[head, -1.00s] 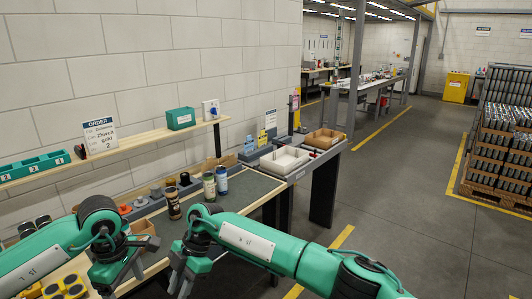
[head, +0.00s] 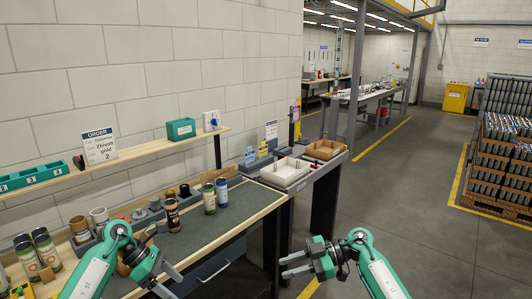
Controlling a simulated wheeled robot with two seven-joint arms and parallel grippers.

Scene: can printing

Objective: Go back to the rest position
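My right gripper (head: 282,267) is open and empty, over the floor in front of the workbench (head: 250,204). Its arm comes in from the lower right. My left gripper (head: 173,284) is low at the bench's front edge, its fingers apart with nothing seen between them. A brown can (head: 172,215), a green can (head: 209,198) and a blue can (head: 221,192) stand upright on the dark mat, apart from both grippers.
More cans (head: 46,250) stand at the bench's left end. A shelf (head: 140,151) with an order sign (head: 99,147) and a teal box (head: 181,130) runs along the wall. White trays (head: 285,171) sit at the bench's far end.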

